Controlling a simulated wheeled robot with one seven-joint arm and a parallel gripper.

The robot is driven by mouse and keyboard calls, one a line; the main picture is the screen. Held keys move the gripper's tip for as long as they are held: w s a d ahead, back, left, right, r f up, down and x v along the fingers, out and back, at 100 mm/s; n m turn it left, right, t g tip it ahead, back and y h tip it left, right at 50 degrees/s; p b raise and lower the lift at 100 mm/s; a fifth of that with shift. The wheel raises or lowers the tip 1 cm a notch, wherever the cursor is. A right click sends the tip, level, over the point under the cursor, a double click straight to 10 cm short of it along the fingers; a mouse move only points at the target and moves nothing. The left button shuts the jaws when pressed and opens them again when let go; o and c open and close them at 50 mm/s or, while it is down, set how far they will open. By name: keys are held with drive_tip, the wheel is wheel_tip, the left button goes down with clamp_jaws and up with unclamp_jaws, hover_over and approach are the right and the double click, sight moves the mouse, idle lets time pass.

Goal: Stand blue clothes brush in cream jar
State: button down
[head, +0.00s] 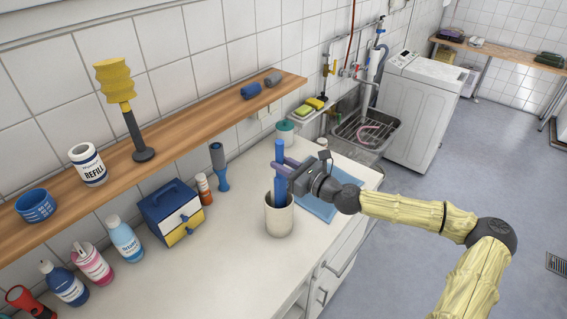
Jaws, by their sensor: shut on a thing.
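The blue clothes brush (280,188) is upright, with its lower end at the mouth of the cream jar (279,221). Whether it touches the jar's bottom is hidden by the jar wall. The jar stands upright on the white counter. My gripper (283,172) is shut on the blue brush above the jar's rim, reaching in from the right. A purple part shows beside the brush near the fingers; I cannot tell what it is.
A blue mat (318,205) lies behind the jar, by the sink (366,130). A small blue drawer box (172,212) and several bottles stand along the wall at left. A wooden shelf (190,117) runs above them. The counter's front left is clear.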

sight(283, 177)
drive_tip(key=shift+f+b, duration=1.05)
drive_tip(key=shift+f, duration=0.7)
drive_tip(key=c, duration=1.2)
unclamp_jaws()
drive_tip(key=shift+o, duration=0.2)
drive_tip(key=b+v, duration=0.4)
drive_tip(key=v, duration=1.3)
drive_tip(key=shift+s+d, duration=0.1)
drive_tip(key=shift+s, duration=0.05)
